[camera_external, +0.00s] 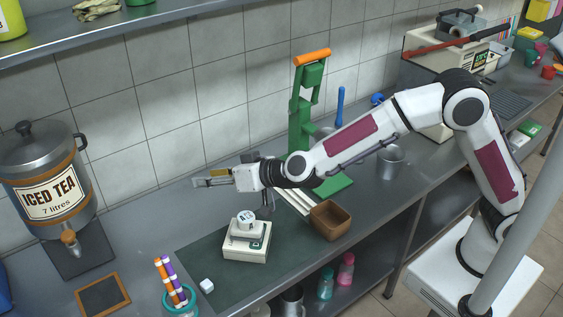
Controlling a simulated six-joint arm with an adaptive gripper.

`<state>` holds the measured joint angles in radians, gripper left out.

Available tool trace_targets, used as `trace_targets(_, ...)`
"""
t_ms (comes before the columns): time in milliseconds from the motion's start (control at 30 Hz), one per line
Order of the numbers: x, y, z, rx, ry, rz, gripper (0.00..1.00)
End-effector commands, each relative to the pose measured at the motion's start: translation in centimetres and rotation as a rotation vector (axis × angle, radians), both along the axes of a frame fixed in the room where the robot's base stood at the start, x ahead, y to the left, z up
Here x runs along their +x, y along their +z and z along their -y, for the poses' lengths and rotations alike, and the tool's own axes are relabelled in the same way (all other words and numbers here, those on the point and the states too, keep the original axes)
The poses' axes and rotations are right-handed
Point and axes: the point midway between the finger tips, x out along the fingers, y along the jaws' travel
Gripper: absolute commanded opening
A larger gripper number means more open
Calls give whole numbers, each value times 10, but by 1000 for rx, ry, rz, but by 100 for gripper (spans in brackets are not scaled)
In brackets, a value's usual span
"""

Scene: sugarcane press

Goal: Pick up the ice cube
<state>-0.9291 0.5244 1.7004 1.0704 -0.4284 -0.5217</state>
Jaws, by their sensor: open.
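A small whitish ice cube (207,286) lies on the dark green mat (190,252) near its front left corner, just right of a teal cup with striped straws. My gripper (202,180) is open and empty, pointing left in the air above the back of the counter. It is up and behind the ice cube, well apart from it.
A white scale (247,240) with a small container on top stands right of the cube. The teal cup (180,303) with tall straws stands close at its left. A wooden bowl (329,219), a green press (303,115) and an iced tea dispenser (47,185) stand farther off.

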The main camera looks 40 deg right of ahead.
Motion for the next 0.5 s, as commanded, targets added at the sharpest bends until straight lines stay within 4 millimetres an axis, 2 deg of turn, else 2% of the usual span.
trace_targets(33, -4, -12, -12, -7, -6, 2, 40)
trace_targets(200, -17, -44, -40, -29, -40, 18, 40)
trace_targets(500, -52, -109, -78, -93, -105, 45, 40)
